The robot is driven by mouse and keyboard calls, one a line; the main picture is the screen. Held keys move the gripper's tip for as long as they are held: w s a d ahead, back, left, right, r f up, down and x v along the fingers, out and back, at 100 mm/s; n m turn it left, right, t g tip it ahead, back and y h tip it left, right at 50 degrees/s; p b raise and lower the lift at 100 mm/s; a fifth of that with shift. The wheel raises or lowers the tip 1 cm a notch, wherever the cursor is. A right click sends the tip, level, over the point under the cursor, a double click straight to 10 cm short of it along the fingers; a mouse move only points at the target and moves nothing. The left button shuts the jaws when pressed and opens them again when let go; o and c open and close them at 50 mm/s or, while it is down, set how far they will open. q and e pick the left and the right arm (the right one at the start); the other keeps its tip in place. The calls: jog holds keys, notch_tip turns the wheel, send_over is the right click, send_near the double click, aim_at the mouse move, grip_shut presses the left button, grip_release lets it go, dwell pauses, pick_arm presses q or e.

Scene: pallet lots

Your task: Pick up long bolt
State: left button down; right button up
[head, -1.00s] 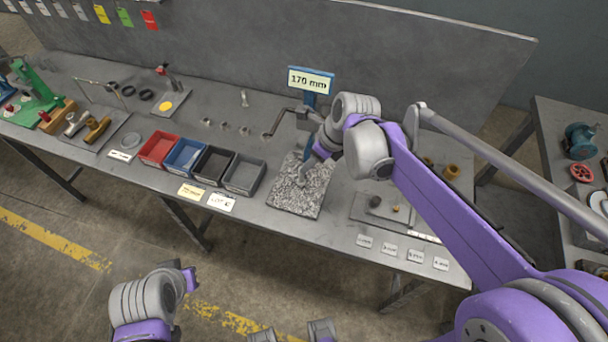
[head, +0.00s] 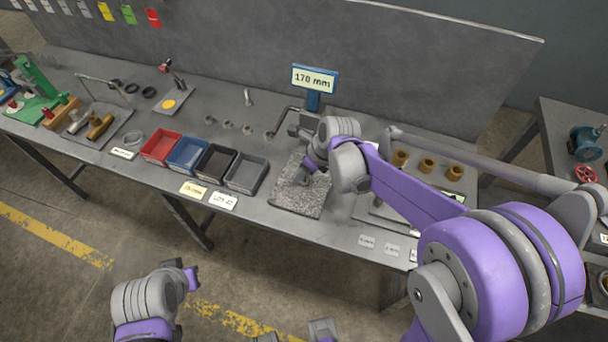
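I cannot pick out the long bolt with certainty. A small upright silver piece (head: 247,97), bolt-like in shape, stands at the back of the bench, left of the 170 mm display (head: 314,82). My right gripper (head: 303,178) points down at the speckled grey plate (head: 296,200). Its fingers are small and partly hidden by my wrist, so I cannot tell whether they are open or touch anything. My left arm is low at the bottom left, away from the bench, and its wrist end (head: 189,280) shows without clear fingers.
Red (head: 160,144), blue (head: 187,153), black (head: 214,162) and grey (head: 246,173) bins line the bench front. Small metal rings (head: 228,124) lie behind them. Brown cylinders (head: 427,166) stand at the right behind my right arm. A back panel (head: 400,70) rises behind the bench.

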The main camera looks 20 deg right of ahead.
grip_shut()
jog(key=shift+d+r, duration=0.1)
jog(key=shift+r, duration=0.1)
dwell(0.5)
